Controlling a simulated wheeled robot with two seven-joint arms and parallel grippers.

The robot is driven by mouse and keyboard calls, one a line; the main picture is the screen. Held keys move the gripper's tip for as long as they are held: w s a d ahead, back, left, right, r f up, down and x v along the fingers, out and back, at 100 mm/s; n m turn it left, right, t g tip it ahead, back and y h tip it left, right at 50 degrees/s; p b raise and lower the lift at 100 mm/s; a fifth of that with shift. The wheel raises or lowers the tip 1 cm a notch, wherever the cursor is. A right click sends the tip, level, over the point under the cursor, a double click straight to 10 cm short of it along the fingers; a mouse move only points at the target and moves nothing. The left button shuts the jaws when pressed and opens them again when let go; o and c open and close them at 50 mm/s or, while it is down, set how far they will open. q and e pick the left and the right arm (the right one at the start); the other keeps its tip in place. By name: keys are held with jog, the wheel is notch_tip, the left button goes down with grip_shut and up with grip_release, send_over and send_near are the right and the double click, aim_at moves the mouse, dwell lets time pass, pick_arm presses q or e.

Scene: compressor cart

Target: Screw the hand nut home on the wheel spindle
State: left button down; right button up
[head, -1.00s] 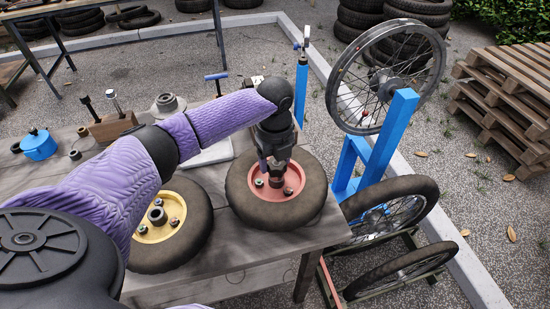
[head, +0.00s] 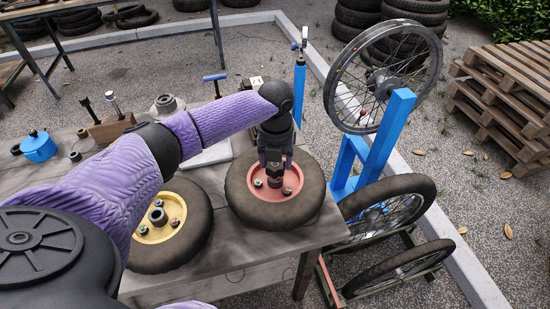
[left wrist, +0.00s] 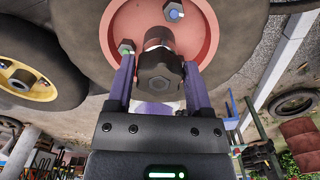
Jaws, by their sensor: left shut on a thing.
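The wheel with the red hub (head: 240,190) lies flat at the right end of the bench. My left gripper (head: 274,178) points down over the hub's middle. In the left wrist view, its two purple fingers (left wrist: 158,72) are shut on the dark lobed hand nut (left wrist: 160,80). The nut sits in front of the centre of the red hub (left wrist: 112,38), in line with the spindle (left wrist: 158,38), a short part of which shows behind it. How far the nut is threaded on is hidden. My right gripper is not in view.
A second wheel with a yellow hub (head: 140,236) lies to the left on the bench (head: 232,255). A wooden block with tools (head: 108,128) and a blue pot (head: 39,146) stand further left. A blue stand (head: 385,140) with a spoked wheel is beyond the bench's right edge.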

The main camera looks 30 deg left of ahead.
pick_arm(q)
jog(key=shift+m, duration=1.2)
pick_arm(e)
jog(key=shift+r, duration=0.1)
pick_arm(q)
grip_release()
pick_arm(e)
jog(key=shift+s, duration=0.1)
pick_arm(q)
notch_tip(320, 180, up, 3)
jog(key=p, duration=0.3)
jog(key=shift+r, duration=0.15)
notch_tip(320, 180, up, 4)
jog(key=p, duration=0.4)
jog(key=shift+d, duration=0.1)
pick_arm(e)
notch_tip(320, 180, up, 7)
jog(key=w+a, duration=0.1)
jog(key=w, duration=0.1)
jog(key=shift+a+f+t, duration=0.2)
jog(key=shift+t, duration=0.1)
